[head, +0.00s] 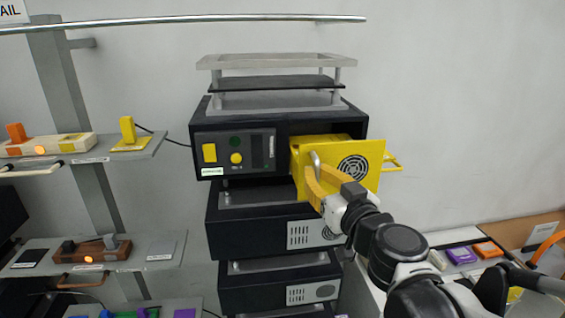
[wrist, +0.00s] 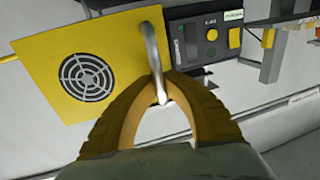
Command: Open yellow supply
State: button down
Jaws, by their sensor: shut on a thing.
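The yellow supply (head: 368,160) is a yellow box with a round fan grille on its front panel. It sticks out of the right bay of the top black housing (head: 285,122); its rear part is still in the bay. A grey metal handle (wrist: 153,62) stands on its front panel. My gripper (head: 316,177) is at the panel's left side, its yellow fingers closed around the handle. In the wrist view the fingers (wrist: 163,98) meet at the handle's lower part, and the fan grille (wrist: 86,77) is to the left.
Black housings with grey grilles (head: 312,234) are stacked below. A control panel (head: 236,152) with a yellow switch and round button is left of the bay. Shelves with lever fixtures (head: 88,145) stand at the left. A table with coloured blocks (head: 462,255) is at lower right.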

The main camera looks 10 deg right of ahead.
jog(key=c, duration=1.5)
grip_release()
jog(key=shift+o, duration=0.2)
jog(key=s+d, duration=0.2)
jog(key=s, duration=0.9)
jog(key=shift+s, duration=0.4)
jog(key=shift+f, duration=0.1)
jog(key=s+a+f+n+g+y+b, duration=0.1)
jog(key=a+f+g+b, duration=0.2)
jog(key=f+b, duration=0.95)
jog(key=s+a+f+g+y+b, duration=0.1)
jog(key=a+f+g+b, duration=0.25)
jog(key=f+b, duration=0.9)
jog(key=s+d+f+m+g+h+b, duration=0.1)
jog(key=f+b, duration=0.5)
jog(key=f, duration=0.9)
jog(key=s+d+f+m+g+h+b, duration=0.1)
jog(key=s+d+f+g+h+b, duration=0.2)
jog(key=f, duration=1.2)
jog(key=d+b, duration=0.2)
jog(key=b, duration=0.2)
jog(key=shift+f+m+h, duration=0.15)
jog(key=shift+m+h, duration=0.25)
